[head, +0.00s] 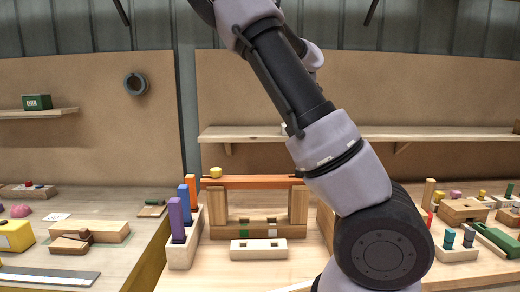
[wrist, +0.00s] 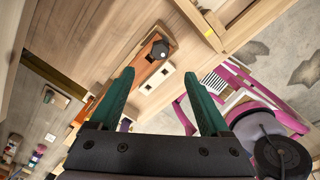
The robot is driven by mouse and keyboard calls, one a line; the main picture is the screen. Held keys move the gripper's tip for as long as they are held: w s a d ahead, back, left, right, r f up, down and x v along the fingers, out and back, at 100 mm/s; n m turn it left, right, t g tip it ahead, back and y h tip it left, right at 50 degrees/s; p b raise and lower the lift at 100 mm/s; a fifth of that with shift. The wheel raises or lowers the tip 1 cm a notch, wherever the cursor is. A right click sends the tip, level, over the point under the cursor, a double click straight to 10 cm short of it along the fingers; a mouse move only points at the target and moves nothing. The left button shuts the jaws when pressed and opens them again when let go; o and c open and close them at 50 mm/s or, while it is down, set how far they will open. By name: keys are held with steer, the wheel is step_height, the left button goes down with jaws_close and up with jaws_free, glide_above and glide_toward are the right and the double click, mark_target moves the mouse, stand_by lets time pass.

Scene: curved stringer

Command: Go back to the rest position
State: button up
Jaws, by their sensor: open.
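My gripper (wrist: 163,82) shows in the wrist view with its two green fingers spread wide. The gap between the fingertips is empty, and no object is held. In the head view my arm rises from the lower right to the top edge, and the gripper is out of that picture. An orange bar (head: 250,181) lies across the tops of two wooden posts on the workbench (head: 215,275). A small yellow piece (head: 215,172) stands at its left end. A pale block with two holes (head: 258,249) lies in front of the posts.
A pale holder (head: 184,252) with purple, orange and blue blocks stands left of the posts. Wooden shelves (head: 245,134) run along the back wall. Several small wooden parts lie on the right, partly behind my arm. A wooden stepped block (head: 88,234) sits on the left bench.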

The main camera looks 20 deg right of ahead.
steer(key=s+f+n+y, duration=0.3)
steer(key=f+n, duration=0.1)
steer(key=n, duration=0.4)
steer(key=s+a+r+m+t, duration=0.3)
steer(key=s+a+r+m, duration=0.3)
steer(key=m, duration=1.1)
steer(key=s+a+r+m+t+h, duration=0.1)
steer(key=s+a+r+m+t, duration=0.3)
steer(key=m, duration=1.3)
steer(key=shift+s+a+r, duration=1.5)
steer(key=shift+s+a, duration=0.25)
steer(key=shift+s, duration=1.3)
steer(key=shift+m, duration=0.3)
